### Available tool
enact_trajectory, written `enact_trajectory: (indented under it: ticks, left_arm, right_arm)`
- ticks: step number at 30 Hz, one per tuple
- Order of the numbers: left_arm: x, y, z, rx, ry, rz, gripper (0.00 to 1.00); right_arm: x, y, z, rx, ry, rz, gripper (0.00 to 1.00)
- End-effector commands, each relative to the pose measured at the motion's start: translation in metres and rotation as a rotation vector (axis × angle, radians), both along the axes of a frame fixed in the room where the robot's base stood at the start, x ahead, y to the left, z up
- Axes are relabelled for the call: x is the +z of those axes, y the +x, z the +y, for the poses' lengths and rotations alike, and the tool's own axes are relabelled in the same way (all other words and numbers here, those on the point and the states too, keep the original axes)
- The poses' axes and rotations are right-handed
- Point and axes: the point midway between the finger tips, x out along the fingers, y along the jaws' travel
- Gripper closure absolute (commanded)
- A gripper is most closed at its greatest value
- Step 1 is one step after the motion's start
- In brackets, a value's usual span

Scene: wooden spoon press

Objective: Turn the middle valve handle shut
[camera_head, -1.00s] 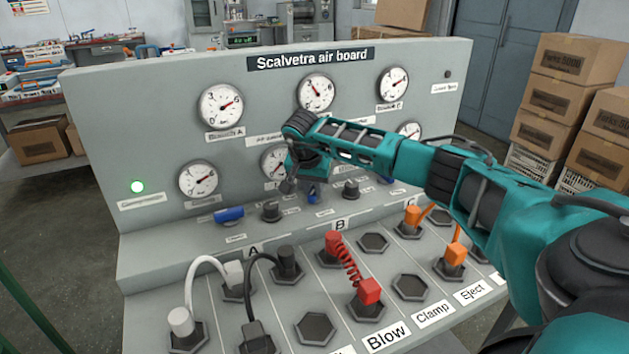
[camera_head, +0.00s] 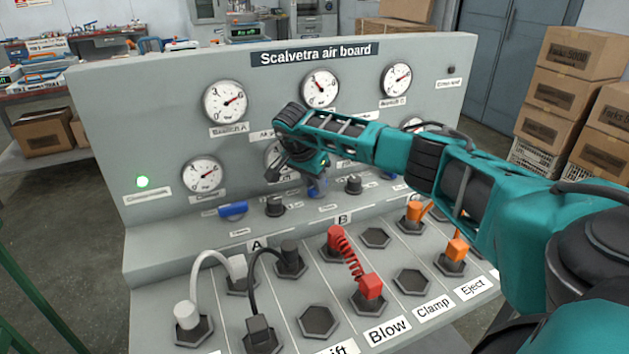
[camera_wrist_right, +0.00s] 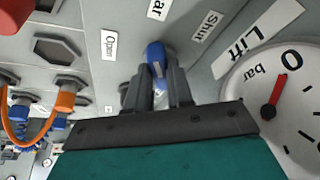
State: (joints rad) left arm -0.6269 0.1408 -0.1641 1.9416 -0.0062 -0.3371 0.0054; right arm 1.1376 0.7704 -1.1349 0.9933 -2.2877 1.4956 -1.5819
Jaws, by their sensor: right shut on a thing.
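The middle blue valve handle (camera_head: 317,187) is on the lower front of the board, below the gauges and partly hidden by my right gripper (camera_head: 315,172) in the head view. In the right wrist view, the blue handle (camera_wrist_right: 156,55) sits between the two dark fingers of my right gripper (camera_wrist_right: 162,78), which are shut on it. An Open label (camera_wrist_right: 110,45) is to the left of the handle and a Shut label (camera_wrist_right: 206,27) is to its upper right. My left gripper is not in view.
Another blue handle (camera_head: 233,209) lies level to the left, with a black knob (camera_head: 275,206) between. Another black knob (camera_head: 353,185) is to the right. Below, a red coiled hose (camera_head: 349,256), white hose (camera_head: 207,262) and orange plugs (camera_head: 457,250) stick up. A gauge (camera_wrist_right: 275,98) is close beside the gripper.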

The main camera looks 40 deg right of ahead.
Motion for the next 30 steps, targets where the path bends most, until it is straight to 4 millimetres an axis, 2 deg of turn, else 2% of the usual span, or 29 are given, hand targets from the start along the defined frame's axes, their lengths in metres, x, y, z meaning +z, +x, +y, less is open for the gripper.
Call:
enact_trajectory:
  ticks: [4,5,12,22,26,30]
  left_arm:
    - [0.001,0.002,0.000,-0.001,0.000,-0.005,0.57]
    - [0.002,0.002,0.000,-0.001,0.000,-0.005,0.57]
    - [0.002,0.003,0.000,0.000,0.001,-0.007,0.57]
    - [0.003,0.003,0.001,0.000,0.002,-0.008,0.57]
    - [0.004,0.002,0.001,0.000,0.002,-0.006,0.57]
    - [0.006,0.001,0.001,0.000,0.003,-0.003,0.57]
  right_arm:
    - [0.001,0.001,-0.001,-0.001,0.000,-0.004,1.00]
    - [0.001,0.001,-0.001,-0.001,0.000,-0.004,0.76]
    - [0.001,0.000,-0.001,0.001,-0.001,-0.002,0.53]
    - [0.006,0.000,0.002,0.002,0.000,-0.002,0.53]
    - [0.025,-0.001,0.008,0.002,0.000,-0.005,0.53]
    - [0.054,-0.004,0.020,0.003,-0.001,-0.005,0.53]
